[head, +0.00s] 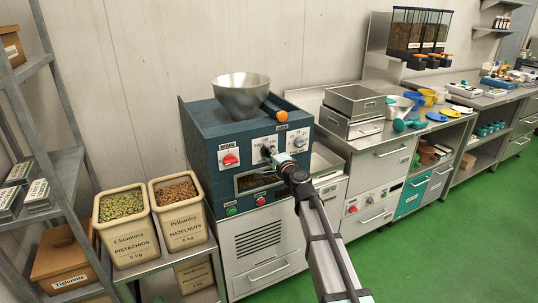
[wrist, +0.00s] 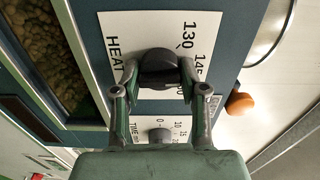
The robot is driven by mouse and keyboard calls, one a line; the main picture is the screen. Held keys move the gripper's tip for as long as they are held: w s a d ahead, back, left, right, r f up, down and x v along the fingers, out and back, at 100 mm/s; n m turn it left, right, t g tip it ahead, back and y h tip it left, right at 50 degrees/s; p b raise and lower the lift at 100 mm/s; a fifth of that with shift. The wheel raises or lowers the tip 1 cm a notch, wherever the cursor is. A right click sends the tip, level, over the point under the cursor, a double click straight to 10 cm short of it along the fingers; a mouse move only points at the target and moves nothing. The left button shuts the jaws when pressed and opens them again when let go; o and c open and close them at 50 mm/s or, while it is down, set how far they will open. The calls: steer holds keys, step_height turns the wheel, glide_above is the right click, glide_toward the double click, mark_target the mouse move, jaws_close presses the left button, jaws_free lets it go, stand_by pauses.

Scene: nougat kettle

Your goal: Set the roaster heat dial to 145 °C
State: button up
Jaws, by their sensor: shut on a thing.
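The roaster (head: 202,135) is a dark blue machine with a steel hopper on top. Its heat dial (wrist: 158,62) is a black round knob on a white plate marked HEAT, with 130 and 145 legible and a further number partly hidden. My gripper (head: 268,154) is at the middle plate on the roaster's front. In the wrist view my gripper (wrist: 160,74) has one fingertip on each side of the dial and is shut on it. The dial's exact setting is hard to read; a small dark mark shows near 130.
The time dial (wrist: 160,134) is close beside the heat dial. A red knob (head: 230,159) is on the left plate. An orange ball handle (head: 282,116) sticks out at the roaster's upper right. Bins of pistachios (head: 124,232) and hazelnuts (head: 184,225) stand at left. Green floor is clear at right.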

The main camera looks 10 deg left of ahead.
steer(key=shift+w, duration=0.1)
stand_by(0.4)
steer(key=o, duration=1.1)
steer(key=shift+o, duration=0.2)
steer(key=v, duration=1.2)
